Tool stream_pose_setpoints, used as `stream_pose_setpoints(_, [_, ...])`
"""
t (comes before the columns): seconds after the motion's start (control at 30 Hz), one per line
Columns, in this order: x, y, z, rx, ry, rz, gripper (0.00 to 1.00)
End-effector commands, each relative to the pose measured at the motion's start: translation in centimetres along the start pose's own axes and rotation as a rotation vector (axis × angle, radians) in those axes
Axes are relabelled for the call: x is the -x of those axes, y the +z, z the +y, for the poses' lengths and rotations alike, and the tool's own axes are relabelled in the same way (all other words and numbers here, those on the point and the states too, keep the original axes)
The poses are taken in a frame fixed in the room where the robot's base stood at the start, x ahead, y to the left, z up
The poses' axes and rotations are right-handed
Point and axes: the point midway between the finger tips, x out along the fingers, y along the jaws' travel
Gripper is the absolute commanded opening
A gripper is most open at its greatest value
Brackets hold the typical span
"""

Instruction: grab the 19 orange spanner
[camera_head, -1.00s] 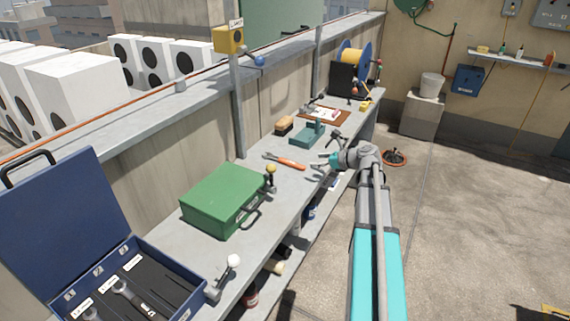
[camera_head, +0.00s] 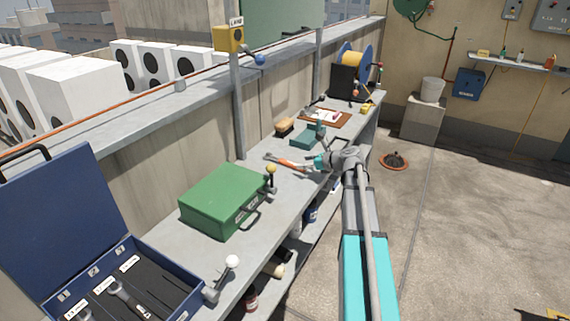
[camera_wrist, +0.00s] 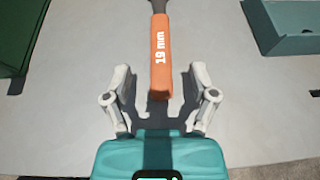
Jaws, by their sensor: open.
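The orange spanner (camera_wrist: 161,60) lies on the grey bench, its handle marked "19 mm" in white in the wrist view. Its handle points toward my gripper and its grey shaft runs out of the top of that view. In the head view the spanner (camera_head: 284,161) lies behind the green case, partly hidden by my gripper (camera_head: 311,164). In the wrist view my gripper (camera_wrist: 159,105) is open, with one finger on each side of the handle's near end. The fingers stand apart from the handle. I cannot tell the height between fingers and bench.
A green case (camera_head: 226,199) stands left of the spanner, with a yellow-knobbed lever beside it. A teal block (camera_head: 307,138) and a brush (camera_head: 284,126) lie beyond. An open blue toolbox (camera_head: 150,270) is at the near left. The grey bench (camera_wrist: 60,120) is bare around the handle.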

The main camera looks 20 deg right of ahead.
Motion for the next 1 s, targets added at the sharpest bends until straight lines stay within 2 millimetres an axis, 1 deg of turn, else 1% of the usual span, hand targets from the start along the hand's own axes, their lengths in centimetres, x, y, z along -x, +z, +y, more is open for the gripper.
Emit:
stream_pose_setpoints(0.23, [-2.8, -0.8, -0.1, 0.001, 0.001, 0.001, 0.74])
stream_pose_setpoints(0.4, [-4.3, -0.6, -0.1, 0.0, 0.0, 0.001, 0.74])
stream_pose_setpoints(0.53, [-4.7, -0.5, -0.1, -0.001, -0.001, 0.001, 0.74])
stream_pose_setpoints(1.0, [-4.6, -0.5, -0.1, -0.001, -0.002, 0.0, 0.74])
